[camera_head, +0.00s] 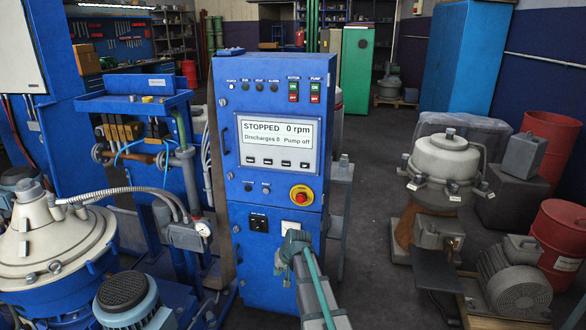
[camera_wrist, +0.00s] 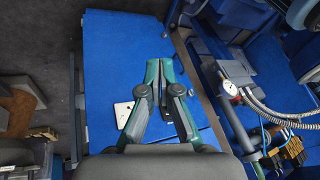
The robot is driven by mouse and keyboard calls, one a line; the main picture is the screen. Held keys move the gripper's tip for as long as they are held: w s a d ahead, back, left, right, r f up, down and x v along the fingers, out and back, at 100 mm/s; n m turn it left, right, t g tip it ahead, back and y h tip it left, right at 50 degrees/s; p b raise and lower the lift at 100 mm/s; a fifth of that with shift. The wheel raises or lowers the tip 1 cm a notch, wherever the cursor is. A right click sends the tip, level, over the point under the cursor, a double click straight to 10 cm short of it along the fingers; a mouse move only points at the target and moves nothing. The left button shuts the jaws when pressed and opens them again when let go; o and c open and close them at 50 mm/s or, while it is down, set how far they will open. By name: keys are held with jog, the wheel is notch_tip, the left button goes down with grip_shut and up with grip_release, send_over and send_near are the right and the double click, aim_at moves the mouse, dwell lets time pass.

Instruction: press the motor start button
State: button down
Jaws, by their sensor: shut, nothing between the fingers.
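The blue control cabinet (camera_head: 230,190) stands upright in the middle of the head view. The motor button pair (camera_head: 293,91) is at its upper right, under a small label, with a green button (camera_head: 293,86) above a red one. The similar pump pair (camera_head: 315,92) is just to its right. My gripper (camera_head: 295,240) is in front of the cabinet's lower part, well below the buttons, and partly covers a white plate there. In the wrist view my gripper (camera_wrist: 160,64) has its fingers together and empty over the blue panel. Contact with the panel cannot be told.
A display (camera_head: 277,140) reads STOPPED, 0 rpm, pump off. A red emergency stop (camera_head: 301,195) sits on the cabinet above my gripper. Pipes with a gauge (camera_head: 204,229) stand close on the left. Open floor lies right of the cabinet, before the grey separator (camera_head: 445,160).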

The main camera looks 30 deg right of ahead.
aim_at(293, 88)
jog(key=w+d+r+t+p, duration=0.1)
jog(key=w+d+r+t, duration=0.2)
jog(key=r, duration=1.6)
jog(key=w+d+r+m+t+p, duration=0.1)
jog(key=w+d+r+t, duration=0.3)
jog(key=w+r, duration=0.6)
jog(key=w+d+r+m+t+p, duration=0.1)
jog(key=w+d+r+t, duration=0.3)
jog(key=r, duration=2.5)
jog(key=shift+w+d, duration=0.85)
jog(key=shift+w, duration=0.55)
jog(key=w+d, duration=0.2)
jog(key=w, duration=0.1)
jog(key=w+d+b, duration=0.1)
jog(key=w+d, duration=0.1)
jog(key=w, duration=0.1)
jog(key=shift+d, duration=0.4)
jog(key=shift+w+d+b, duration=0.3)
jog(key=shift+w+d, duration=0.1)
jog(key=shift+w, duration=0.05)
jog(key=shift+w+d, duration=0.1)
jog(key=shift+w, duration=0.05)
jog(key=shift+w+d+b, duration=0.15)
jog(key=shift+b, duration=0.2)
